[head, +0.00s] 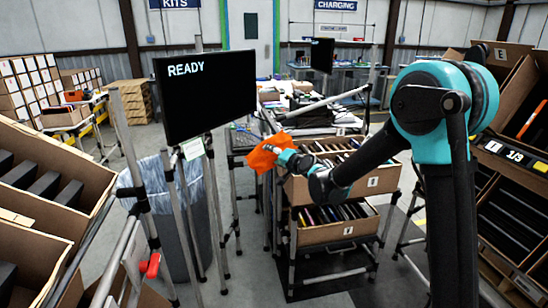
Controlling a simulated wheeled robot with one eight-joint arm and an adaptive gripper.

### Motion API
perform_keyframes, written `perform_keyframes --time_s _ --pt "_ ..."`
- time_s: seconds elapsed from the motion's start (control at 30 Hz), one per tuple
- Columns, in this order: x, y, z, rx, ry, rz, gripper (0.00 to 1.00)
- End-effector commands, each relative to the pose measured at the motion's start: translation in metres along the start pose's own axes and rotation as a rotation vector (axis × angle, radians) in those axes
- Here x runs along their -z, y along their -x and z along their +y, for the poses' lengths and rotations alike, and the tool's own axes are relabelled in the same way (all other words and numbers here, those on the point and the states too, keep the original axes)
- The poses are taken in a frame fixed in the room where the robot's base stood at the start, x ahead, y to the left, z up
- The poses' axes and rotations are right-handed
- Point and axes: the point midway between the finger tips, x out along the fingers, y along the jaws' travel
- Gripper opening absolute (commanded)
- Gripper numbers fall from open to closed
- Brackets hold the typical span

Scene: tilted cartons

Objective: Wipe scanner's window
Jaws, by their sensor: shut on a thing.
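My gripper (284,153) is at the end of my teal and black arm, near the middle of the head view. It is shut on an orange cloth (264,156), which hangs creased from the fingers. The cloth is in front of the cluttered bench and close to the left end of the upper carton in the picture. I cannot make out a scanner or its window; the cloth and gripper cover part of the bench there. A black screen (205,93) reading "READY" stands on a post to the left of the cloth.
Tilted cartons of dark items stand at left (43,183) and right (515,105). A rack holds an upper carton (345,184) and a lower carton (339,232). A grey lined bin (176,240) stands under the screen. Metal posts crowd the middle. Some floor is open at front centre.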

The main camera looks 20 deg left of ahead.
Motion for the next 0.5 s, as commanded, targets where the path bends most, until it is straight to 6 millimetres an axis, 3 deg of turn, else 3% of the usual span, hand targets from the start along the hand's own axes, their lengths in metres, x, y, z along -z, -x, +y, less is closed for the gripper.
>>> perform_keyframes --time_s 0.5 --pt "0.016 0.005 0.011 -0.001 -0.001 0.001 0.23"
